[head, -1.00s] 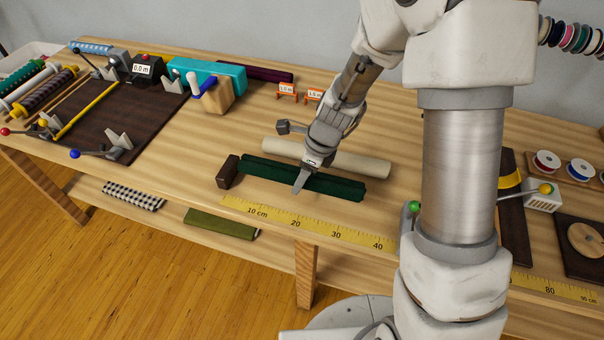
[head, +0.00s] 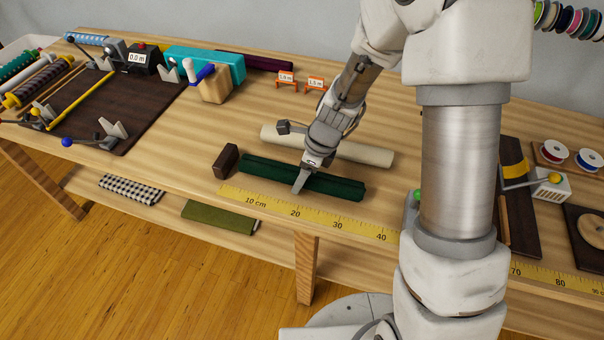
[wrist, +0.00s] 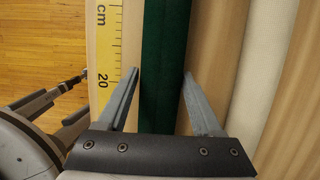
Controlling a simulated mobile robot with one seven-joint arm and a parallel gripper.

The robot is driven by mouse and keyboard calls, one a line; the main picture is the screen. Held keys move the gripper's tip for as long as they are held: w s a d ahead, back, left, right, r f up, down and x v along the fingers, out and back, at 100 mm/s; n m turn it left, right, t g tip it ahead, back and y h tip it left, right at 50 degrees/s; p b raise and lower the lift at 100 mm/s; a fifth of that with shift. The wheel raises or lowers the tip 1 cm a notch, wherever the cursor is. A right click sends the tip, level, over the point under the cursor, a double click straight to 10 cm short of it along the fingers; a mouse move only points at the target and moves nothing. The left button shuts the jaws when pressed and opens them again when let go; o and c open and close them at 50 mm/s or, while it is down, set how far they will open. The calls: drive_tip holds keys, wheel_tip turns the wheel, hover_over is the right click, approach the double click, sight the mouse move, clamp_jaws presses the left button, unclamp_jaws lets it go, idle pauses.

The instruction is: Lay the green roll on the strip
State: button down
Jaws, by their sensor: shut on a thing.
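The dark green roll (head: 335,187) lies lengthwise just behind the yellow measuring strip (head: 340,226), roughly parallel to it. My gripper (head: 302,180) reaches down over the roll near its middle, one finger showing on its front side. In the wrist view my gripper (wrist: 162,78) has a finger along each side of the green roll (wrist: 165,40), shut on it. The strip (wrist: 103,45) runs to the left of the roll there, with a narrow band of bare wood between them. I cannot tell whether the roll is clear of the table.
A cream roll (head: 370,153) lies behind the green one. A dark brown block (head: 225,160) stands by its left end. A dark board with levers (head: 125,100) fills the table's left. A green knob (head: 416,195) shows beside my arm.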

unclamp_jaws()
drive_tip(key=p+v, duration=0.4)
drive_tip(key=v, duration=1.3)
drive_tip(key=shift+r, duration=0.25)
drive_tip(key=s+d+r+n+t+h+p, duration=0.1)
drive_tip(key=s+d+r+n+t, duration=0.1)
drive_tip(key=s+r+n, duration=0.5)
drive_tip(key=s+d+r+n+t+h+p, duration=0.1)
drive_tip(key=s+d+r+n, duration=0.4)
drive_tip(key=n, duration=1)
drive_tip(key=s+r+t+h, duration=0.1)
drive_tip(key=s+r, duration=0.2)
drive_tip(key=s, duration=0.1)
drive_tip(key=shift+s+d+r, duration=0.15)
drive_tip(key=shift+s+r, duration=0.2)
drive_tip(key=shift+s, duration=0.05)
